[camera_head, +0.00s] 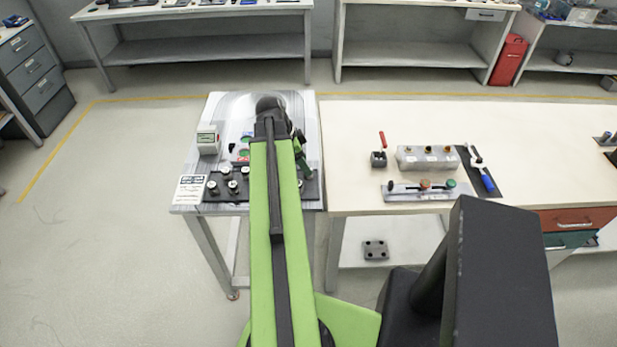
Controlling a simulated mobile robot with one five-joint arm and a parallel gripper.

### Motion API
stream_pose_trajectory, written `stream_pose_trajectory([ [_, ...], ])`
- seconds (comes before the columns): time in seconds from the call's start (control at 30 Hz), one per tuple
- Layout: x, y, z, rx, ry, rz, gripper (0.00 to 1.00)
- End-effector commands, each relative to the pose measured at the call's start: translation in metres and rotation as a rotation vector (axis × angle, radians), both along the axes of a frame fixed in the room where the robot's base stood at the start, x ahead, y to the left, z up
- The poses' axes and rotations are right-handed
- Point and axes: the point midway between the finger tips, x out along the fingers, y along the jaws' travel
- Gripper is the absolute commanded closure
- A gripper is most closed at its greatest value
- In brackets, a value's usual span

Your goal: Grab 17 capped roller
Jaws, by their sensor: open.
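Several small rollers with pale caps, such as one capped roller (233,187), stand on a black strip (240,200) at the front of the grey-topped table (235,103). I cannot read any number on them, so I cannot tell which one is 17. My green arm reaches over this table and hides the middle of it. My gripper (303,160) shows only in part as dark green and black pieces right of the arm, low near the strip's right end. Its jaws are open; the tips and anything between them are hard to make out.
The wooden bench (350,118) adjoins on the right, with a metal block (428,158), a rail fixture (400,192) and tools. Open floor lies to the left.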

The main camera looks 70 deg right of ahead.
Motion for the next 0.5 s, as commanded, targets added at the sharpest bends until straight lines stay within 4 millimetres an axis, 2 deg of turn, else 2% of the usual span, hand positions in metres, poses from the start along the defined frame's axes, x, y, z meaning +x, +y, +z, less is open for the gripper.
stream_pose_trajectory([
  [0.3, -0.010, -0.013, -0.049, 0.000, 0.000, 0.000, 0.43],
  [0.5, -0.011, -0.014, -0.046, 0.000, 0.000, 0.001, 0.43],
])
